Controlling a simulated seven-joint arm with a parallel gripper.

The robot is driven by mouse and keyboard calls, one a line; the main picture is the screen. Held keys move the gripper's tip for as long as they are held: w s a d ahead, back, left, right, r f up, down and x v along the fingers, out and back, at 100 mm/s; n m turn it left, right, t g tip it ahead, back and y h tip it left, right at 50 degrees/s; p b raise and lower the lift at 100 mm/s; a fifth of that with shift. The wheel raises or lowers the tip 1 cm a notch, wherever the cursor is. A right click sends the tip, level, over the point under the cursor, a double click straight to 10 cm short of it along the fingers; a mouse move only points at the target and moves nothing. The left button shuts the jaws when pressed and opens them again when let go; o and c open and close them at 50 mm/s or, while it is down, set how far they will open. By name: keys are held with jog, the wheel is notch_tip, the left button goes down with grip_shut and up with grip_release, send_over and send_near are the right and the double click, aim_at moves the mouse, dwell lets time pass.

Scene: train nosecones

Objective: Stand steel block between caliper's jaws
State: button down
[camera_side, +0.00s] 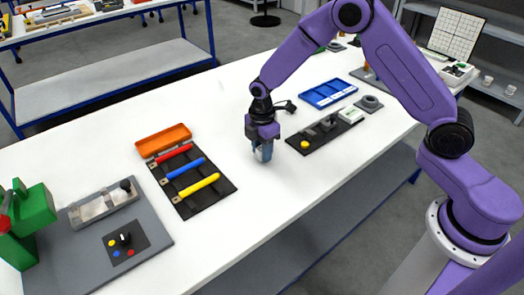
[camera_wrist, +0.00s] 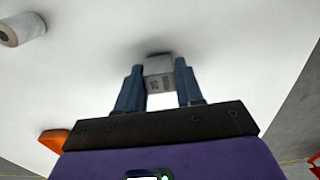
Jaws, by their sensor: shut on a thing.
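My gripper (camera_side: 262,150) is over the white table, near its middle, with its fingers pointing down. In the wrist view my gripper (camera_wrist: 158,85) has its two blue fingers shut on a small grey steel block (camera_wrist: 158,66) with dark markings on the face towards the camera. The block's lower end is at or close to the table; I cannot tell whether it touches. In the side view the fingers mostly hide it. A dark mat (camera_side: 318,138) right of my gripper bears a grey metal device (camera_side: 327,123), possibly the caliper; its jaws are too small to make out.
A black tray (camera_side: 222,191) with red, blue and yellow handled tools lies left of my gripper, beside an orange bin (camera_side: 163,140). A blue tray (camera_side: 327,93) lies behind the dark mat. A grey board (camera_side: 150,232) with fixtures is at front left. Bare table surrounds my gripper.

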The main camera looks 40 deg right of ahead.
jog(key=shift+r, duration=0.4)
notch_tip(320, 180, up, 2)
jog(key=shift+r, duration=0.2)
jog(key=s+d+r, duration=0.4)
jog(key=s+r, duration=0.5)
jog(key=s, duration=0.4)
jog(key=s+d+r, duration=0.2)
jog(key=s+d, duration=0.1)
jog(key=d, duration=1.1)
send_over(319, 123)
jog(key=s+a, duration=0.3)
jog(key=f, duration=0.9)
jog(key=shift+d, duration=0.2)
jog(key=shift+w+f, duration=0.5)
jog(key=shift+f, duration=0.1)
jog(key=shift+w+f, duration=0.1)
jog(key=shift+f, duration=1.45)
